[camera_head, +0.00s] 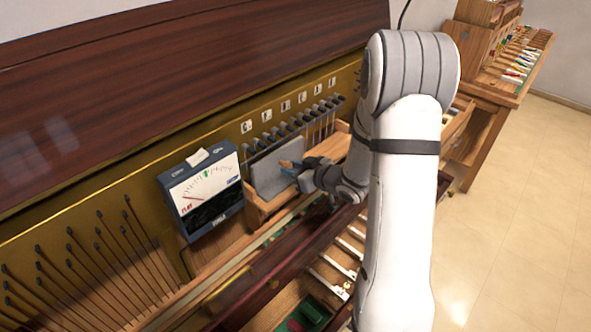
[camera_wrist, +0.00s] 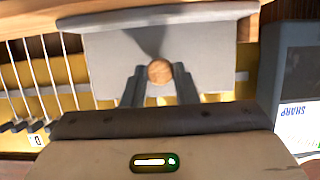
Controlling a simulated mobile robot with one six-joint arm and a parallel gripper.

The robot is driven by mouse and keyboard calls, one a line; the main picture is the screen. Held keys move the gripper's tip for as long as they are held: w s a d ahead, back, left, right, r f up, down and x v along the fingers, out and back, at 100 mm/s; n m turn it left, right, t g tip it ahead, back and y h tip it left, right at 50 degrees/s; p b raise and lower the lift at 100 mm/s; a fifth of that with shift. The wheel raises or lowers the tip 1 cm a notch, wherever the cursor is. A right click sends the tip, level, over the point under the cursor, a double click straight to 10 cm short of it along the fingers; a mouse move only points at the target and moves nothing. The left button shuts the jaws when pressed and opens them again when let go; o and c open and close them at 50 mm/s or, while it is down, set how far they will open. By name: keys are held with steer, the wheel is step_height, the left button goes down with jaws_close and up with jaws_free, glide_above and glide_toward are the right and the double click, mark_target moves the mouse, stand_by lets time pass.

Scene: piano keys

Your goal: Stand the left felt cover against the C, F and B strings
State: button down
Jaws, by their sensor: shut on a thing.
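A grey felt cover (camera_head: 272,176) stands about upright just right of the meter, before the left part of the row of strings. My gripper (camera_head: 296,172) is at the cover's near face. In the wrist view, my gripper (camera_wrist: 160,88) is shut on the round wooden knob (camera_wrist: 159,71) of the grey felt cover (camera_wrist: 105,60). Strings (camera_head: 318,122) with dark tops rise right of the cover under small white letter plates (camera_head: 289,105). Several strings (camera_wrist: 40,75) show beside the cover in the wrist view. Whether the cover touches the strings behind it cannot be told.
A blue tuning meter (camera_head: 205,192) stands close at the cover's left; the same meter (camera_wrist: 297,65) is near its right edge in the wrist view. A wooden ledge (camera_head: 255,213) runs below the cover. A dark red rail (camera_head: 290,255) lies in front.

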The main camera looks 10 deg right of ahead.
steer(key=shift+w+a, duration=0.55)
steer(key=shift+w, duration=0.25)
steer(key=c, duration=1.1)
jaws_free()
steer(key=shift+s, duration=0.1)
steer(key=shift+f+p+v, duration=0.2)
steer(key=shift+p+v, duration=0.15)
steer(key=shift+v, duration=1.7)
steer(key=shift+f+p+v, duration=0.2)
steer(key=shift+p+v, duration=0.15)
steer(key=shift+v, duration=1.65)
steer(key=shift+d, duration=0.15)
